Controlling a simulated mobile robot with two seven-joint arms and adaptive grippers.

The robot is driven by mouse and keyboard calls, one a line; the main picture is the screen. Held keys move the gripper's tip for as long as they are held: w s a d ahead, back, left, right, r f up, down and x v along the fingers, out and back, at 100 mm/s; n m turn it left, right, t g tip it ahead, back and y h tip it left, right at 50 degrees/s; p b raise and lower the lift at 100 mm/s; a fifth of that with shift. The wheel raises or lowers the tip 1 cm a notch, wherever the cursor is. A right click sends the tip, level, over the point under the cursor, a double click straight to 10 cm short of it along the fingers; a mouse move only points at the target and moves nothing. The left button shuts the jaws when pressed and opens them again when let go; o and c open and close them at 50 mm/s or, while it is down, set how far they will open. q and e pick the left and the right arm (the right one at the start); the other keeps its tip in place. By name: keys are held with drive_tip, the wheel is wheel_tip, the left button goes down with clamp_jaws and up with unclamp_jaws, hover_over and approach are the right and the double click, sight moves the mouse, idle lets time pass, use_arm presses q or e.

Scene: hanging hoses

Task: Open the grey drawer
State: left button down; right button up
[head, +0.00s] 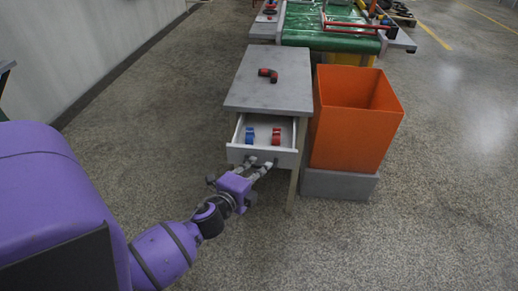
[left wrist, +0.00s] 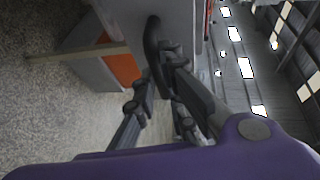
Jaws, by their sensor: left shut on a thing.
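The grey drawer (head: 262,156) is pulled part way out from under the grey table top in the head view. A blue item (head: 249,136) and a red item (head: 276,136) lie inside it. My left gripper (head: 260,166) is at the drawer's front, shut on its dark handle (left wrist: 153,45). In the left wrist view the fingers (left wrist: 158,82) reach the handle, and the drawer front (left wrist: 180,22) is behind it. My right gripper is in neither view.
A red and dark item (head: 268,74) lies on the grey table top (head: 250,95). An orange bin (head: 352,130) on a grey block (head: 338,184) stands close to the right of the drawer. A green conveyor (head: 325,32) is behind. The floor in front is clear.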

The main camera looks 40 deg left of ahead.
use_arm(q)
drive_tip(key=s+d, duration=0.4)
drive_tip(key=s, duration=0.3)
drive_tip(key=shift+p, duration=0.35)
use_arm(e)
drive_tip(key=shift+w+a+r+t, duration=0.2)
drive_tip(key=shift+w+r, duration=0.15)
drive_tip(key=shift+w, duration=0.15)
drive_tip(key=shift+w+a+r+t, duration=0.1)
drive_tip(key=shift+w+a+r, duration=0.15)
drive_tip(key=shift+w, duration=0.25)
use_arm(q)
drive_tip(key=shift+d, duration=0.1)
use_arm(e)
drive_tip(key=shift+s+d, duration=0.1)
use_arm(q)
drive_tip(key=c, duration=2.1)
unclamp_jaws()
drive_tip(key=v, duration=1.2)
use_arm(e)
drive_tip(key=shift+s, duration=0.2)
